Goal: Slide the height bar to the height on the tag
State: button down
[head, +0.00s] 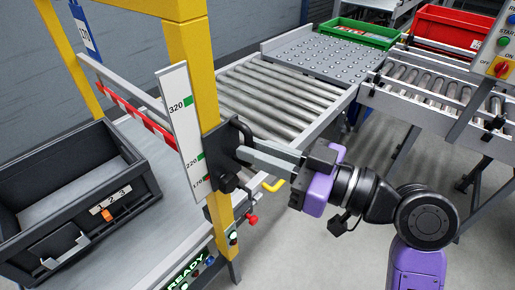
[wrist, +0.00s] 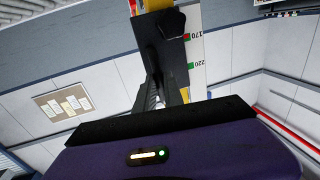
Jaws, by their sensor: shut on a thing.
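The height bar (head: 135,112), striped red and white, runs between the yellow posts to a black carriage (head: 217,150) with a handle on the near post. My gripper (head: 243,150) is shut on the carriage's handle; its fingertips are partly hidden there. A white scale (head: 178,122) beside the carriage shows green marks at 320 and 220 and a red one at 170. The carriage is beside the 220 and 170 marks; its exact reading is unclear. The wrist view shows the carriage (wrist: 160,40) and scale (wrist: 196,55). A blue tag (head: 84,30) hangs on the far post; its writing is unreadable.
Roller conveyors (head: 275,90) lie behind, with green (head: 360,30) and red (head: 450,28) trays.

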jog(key=c, duration=1.5)
grip_release()
jog(key=shift+r, duration=0.15)
jog(key=shift+o, duration=0.2)
jog(key=b+v, duration=0.1)
jog(key=v, duration=0.7)
